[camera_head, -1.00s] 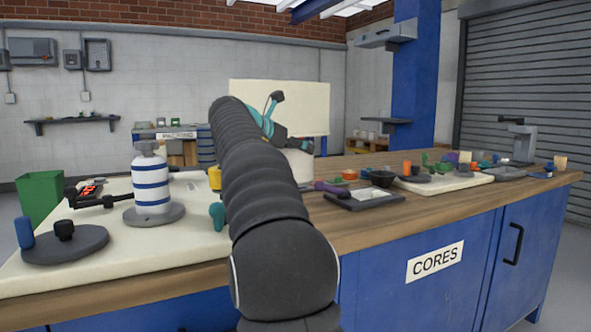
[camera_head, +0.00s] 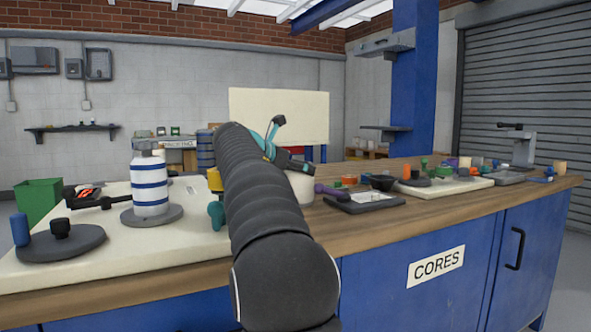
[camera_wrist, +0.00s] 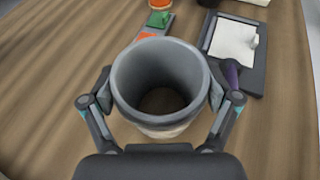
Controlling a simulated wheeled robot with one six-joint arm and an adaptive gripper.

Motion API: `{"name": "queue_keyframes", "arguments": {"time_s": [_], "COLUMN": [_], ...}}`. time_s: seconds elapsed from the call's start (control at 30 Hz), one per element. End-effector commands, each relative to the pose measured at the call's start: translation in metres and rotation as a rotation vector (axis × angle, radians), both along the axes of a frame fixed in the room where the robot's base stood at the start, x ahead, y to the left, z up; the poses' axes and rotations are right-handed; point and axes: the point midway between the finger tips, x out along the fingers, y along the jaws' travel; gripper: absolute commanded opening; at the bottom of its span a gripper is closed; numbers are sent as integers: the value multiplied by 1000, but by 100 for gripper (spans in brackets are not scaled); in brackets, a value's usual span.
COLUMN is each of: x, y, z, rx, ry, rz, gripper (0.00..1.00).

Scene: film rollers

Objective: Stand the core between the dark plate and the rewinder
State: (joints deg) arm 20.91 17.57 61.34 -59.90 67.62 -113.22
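The core is a hollow, pale cylinder with a grey inside; in the wrist view its open mouth (camera_wrist: 160,85) faces up. My gripper (camera_wrist: 160,95) has a finger against each side of it. In the head view the core (camera_head: 301,189) shows partly behind my arm, under my gripper (camera_head: 298,166), upright over the wooden bench. I cannot tell whether its base touches. A dark round plate (camera_head: 80,241) with a blue and a black peg lies at far left. I cannot tell which thing is the rewinder; a blue-striped white roll (camera_head: 150,190) stands on a grey disc.
A dark rectangular tray (camera_head: 345,206) with a white sheet and a purple-handled tool (camera_head: 327,190) lie right of the core. Small coloured parts and a black bowl (camera_head: 381,182) are beyond. A cream mat (camera_head: 120,258) covers the bench's left; the wooden front strip is clear.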

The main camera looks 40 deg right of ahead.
Motion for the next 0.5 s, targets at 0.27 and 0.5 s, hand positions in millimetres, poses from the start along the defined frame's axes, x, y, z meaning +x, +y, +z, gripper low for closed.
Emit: {"name": "queue_keyframes", "arguments": {"time_s": [0.27, 0.5], "x": [0, 0], "y": [0, 6], "z": [0, 6], "rx": [0, 0], "ry": [0, 0], "rz": [0, 2], "gripper": [100, 100]}}
